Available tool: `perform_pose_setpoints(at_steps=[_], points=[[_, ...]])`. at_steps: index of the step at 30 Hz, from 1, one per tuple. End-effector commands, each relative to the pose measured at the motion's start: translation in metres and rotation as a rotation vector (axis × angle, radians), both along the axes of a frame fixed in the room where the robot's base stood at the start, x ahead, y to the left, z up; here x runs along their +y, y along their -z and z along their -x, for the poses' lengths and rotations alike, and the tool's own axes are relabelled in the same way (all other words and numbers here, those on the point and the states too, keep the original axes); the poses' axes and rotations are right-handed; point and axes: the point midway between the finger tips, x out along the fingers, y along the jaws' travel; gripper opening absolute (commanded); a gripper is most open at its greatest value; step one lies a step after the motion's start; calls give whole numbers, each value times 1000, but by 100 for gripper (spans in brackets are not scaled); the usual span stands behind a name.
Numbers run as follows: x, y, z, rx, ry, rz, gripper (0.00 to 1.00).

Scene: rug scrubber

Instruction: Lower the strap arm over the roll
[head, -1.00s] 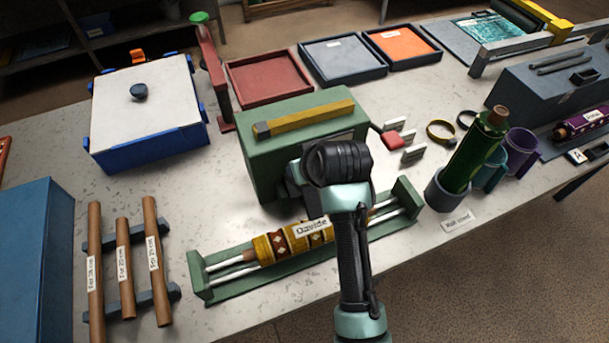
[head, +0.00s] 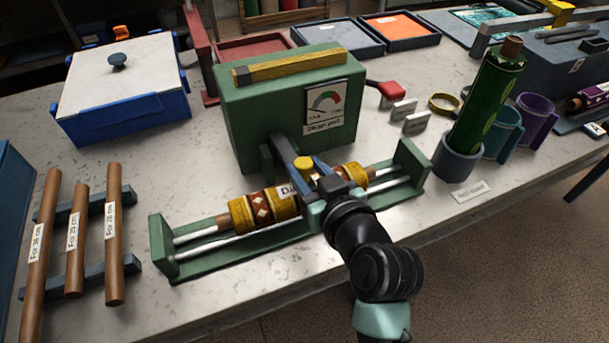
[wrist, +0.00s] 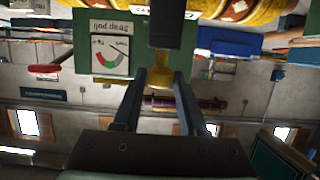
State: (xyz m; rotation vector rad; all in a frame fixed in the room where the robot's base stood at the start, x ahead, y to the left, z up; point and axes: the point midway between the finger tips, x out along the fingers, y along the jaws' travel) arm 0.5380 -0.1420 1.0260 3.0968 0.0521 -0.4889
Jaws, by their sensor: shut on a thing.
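The green machine (head: 250,112) stands on the counter with a dial on its front. A dark strap arm (head: 283,150) reaches out from its front, with a yellow knob (head: 304,163) at the outer end. The yellow-and-brown patterned roll (head: 240,214) lies on white rods in the green cradle (head: 163,245). My gripper (head: 307,168) is shut on the knob, above the roll. The wrist view shows the knob (wrist: 160,78) between the fingers and the strap arm (wrist: 171,27) beyond. I cannot tell whether the strap arm touches the roll, as my gripper hides part of it.
Wooden rods (head: 113,235) lie on a rack at the left. A blue box (head: 120,95) with a white lid stands behind. The counter before the cradle is clear.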

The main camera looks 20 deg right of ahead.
Motion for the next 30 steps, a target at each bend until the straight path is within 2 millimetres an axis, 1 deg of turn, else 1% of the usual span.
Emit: perform_pose_setpoints(at_steps=[1,7,16,30], points=[[-1,10,2,-28,3,1,0],[-1,19,9,-97,3,-1,0],[-1,23,14,-153,1,-4,0],[-1,24,15,-158,2,-5,0]])
